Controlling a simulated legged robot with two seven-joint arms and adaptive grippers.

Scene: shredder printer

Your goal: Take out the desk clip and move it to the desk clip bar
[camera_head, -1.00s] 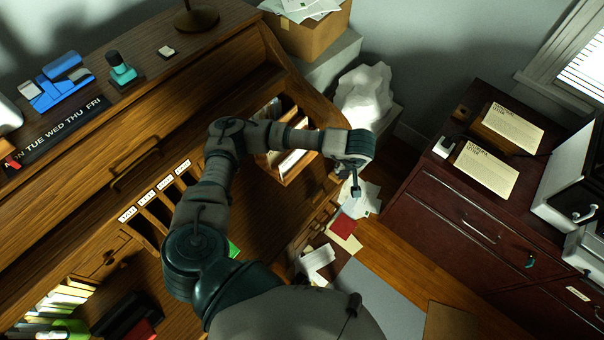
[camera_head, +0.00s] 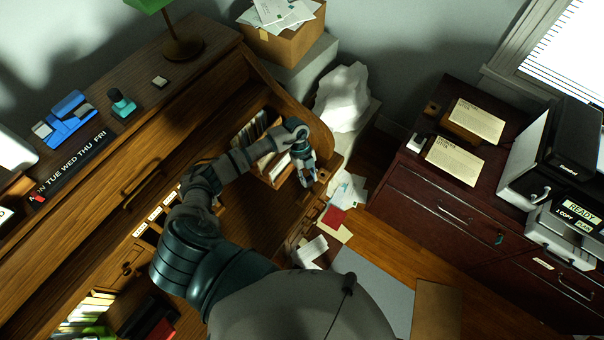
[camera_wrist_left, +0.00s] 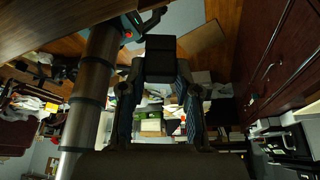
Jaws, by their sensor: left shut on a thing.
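My left gripper (camera_head: 306,178) hangs over the right end of the wooden desk, beside the file box (camera_head: 268,180). In the left wrist view its two fingers (camera_wrist_left: 160,100) are on either side of a dark block (camera_wrist_left: 162,50), which it is shut on. This block may be the desk clip, but its shape is too dark to be sure. A long dark bar with weekday names (camera_head: 75,165) lies on the desk's top shelf, with a small red piece at its left end. I cannot tell whether it is the desk clip bar. My right gripper is out of view.
A blue item (camera_head: 70,115), a teal stamp (camera_head: 122,103) and a lamp base (camera_head: 182,45) stand on the desk top. Papers (camera_head: 345,190) lie on the floor at right. A red-brown cabinet (camera_head: 430,205) with a printer (camera_head: 550,150) stands further right.

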